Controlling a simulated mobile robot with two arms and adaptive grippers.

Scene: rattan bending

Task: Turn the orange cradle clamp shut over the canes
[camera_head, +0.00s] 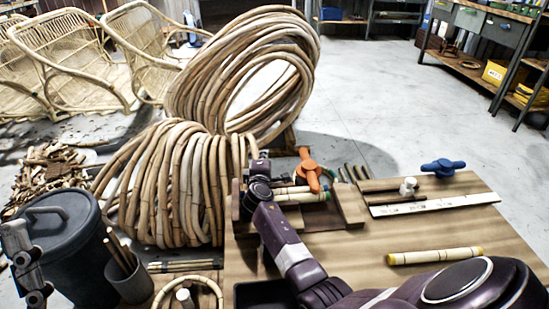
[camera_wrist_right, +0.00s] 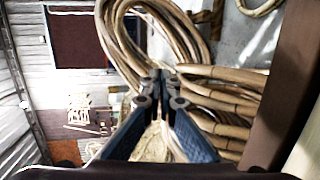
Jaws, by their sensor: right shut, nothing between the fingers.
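The orange cradle clamp (camera_head: 309,170) stands up at the back of the wooden cradle (camera_head: 348,205) in the head view, with its knob raised. Several pale canes with green ends (camera_head: 303,197) lie in the cradle, partly hidden by my right arm. My right gripper (camera_head: 259,165) is just left of the clamp, apart from it in the picture. In the wrist view its fingers (camera_wrist_right: 163,82) are shut with nothing between them, and the clamp does not show there. A dark part of my left gripper (camera_head: 27,265) shows at the left edge; its fingers are unclear.
Large rattan coils (camera_head: 185,185) stand behind and left of the cradle. A blue-handled clamp (camera_head: 443,167), a white ruled strip (camera_head: 435,204) and a yellow-ended cane (camera_head: 434,256) lie on the bench's right side. A dark bin (camera_head: 65,250) stands at left.

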